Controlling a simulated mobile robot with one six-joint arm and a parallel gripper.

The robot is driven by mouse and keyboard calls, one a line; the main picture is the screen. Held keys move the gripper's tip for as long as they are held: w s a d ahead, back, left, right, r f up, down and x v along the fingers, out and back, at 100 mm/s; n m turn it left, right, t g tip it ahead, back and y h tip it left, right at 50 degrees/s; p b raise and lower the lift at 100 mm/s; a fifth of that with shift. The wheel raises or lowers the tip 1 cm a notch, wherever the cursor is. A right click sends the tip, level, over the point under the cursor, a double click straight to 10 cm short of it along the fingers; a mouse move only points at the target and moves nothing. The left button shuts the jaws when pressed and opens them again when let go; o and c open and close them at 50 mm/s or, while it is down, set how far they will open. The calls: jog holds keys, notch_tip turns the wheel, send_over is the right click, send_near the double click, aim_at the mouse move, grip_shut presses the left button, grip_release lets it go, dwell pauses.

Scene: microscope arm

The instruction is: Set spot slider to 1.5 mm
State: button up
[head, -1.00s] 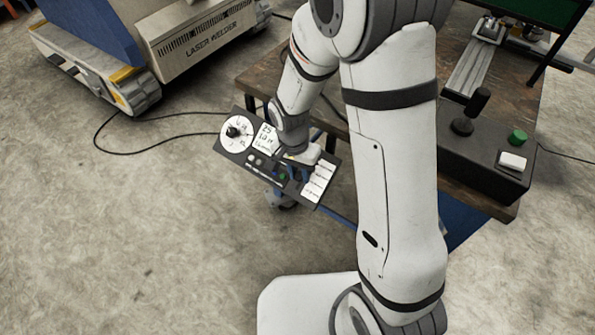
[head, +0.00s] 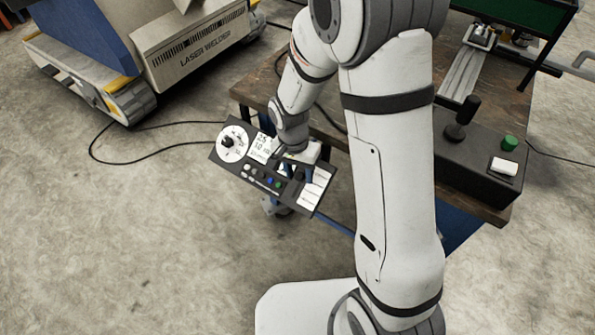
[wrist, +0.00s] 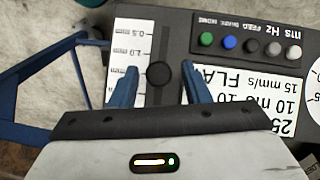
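The dark control panel (head: 285,190) sits at the table's left edge, partly covered by my arm in the head view. In the wrist view the spot slider's round black knob (wrist: 159,75) stands in its dark slot. White scale labels (wrist: 124,54) run along the left of the slot, printed upside down; 0.5 is legible, lower ones are partly hidden. My gripper (wrist: 160,72) is open, its two blue fingers on either side of the knob with visible gaps. Its body hides the lower end of the slot. My gripper also shows over the panel in the head view (head: 303,168).
The panel also carries a row of coloured buttons (wrist: 248,46), a white display (wrist: 255,100) and a dial (head: 232,143). The wooden table (head: 480,190) holds a black box with a joystick (head: 462,118) and a green button (head: 509,143). A laser welder (head: 205,45) stands at the back left.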

jog(key=r, duration=0.5)
jog(key=r+p, duration=0.1)
jog(key=r, duration=0.1)
jog(key=shift+w+a+r, duration=0.2)
jog(key=shift+a+r, duration=0.15)
jog(key=shift+r, duration=0.05)
dwell(0.3)
jog(key=s+d+r+n+t+p, duration=0.1)
jog(key=s+d+r+n+p, duration=0.1)
jog(key=r, duration=0.5)
jog(key=s+d+r+n+t+p, duration=0.1)
jog(key=s+d+r+n+p, duration=0.1)
jog(key=s+d+r+p, duration=0.2)
jog(key=s+d+r+n+t+y+p, duration=0.1)
jog(key=s+d+r+p, duration=0.2)
jog(key=s+d+r, duration=0.2)
jog(key=shift+s+d+r+n, duration=0.15)
jog(key=shift+s+r, duration=0.4)
jog(key=shift+r, duration=0.55)
jog(key=shift+s+r+n, duration=0.1)
jog(key=shift+s+r, duration=0.5)
jog(key=shift+r, duration=0.45)
jog(key=shift+s+d+r+n, duration=0.15)
jog(key=shift+s+r, duration=0.4)
jog(key=shift+r, duration=0.55)
jog(key=shift+a, duration=0.15)
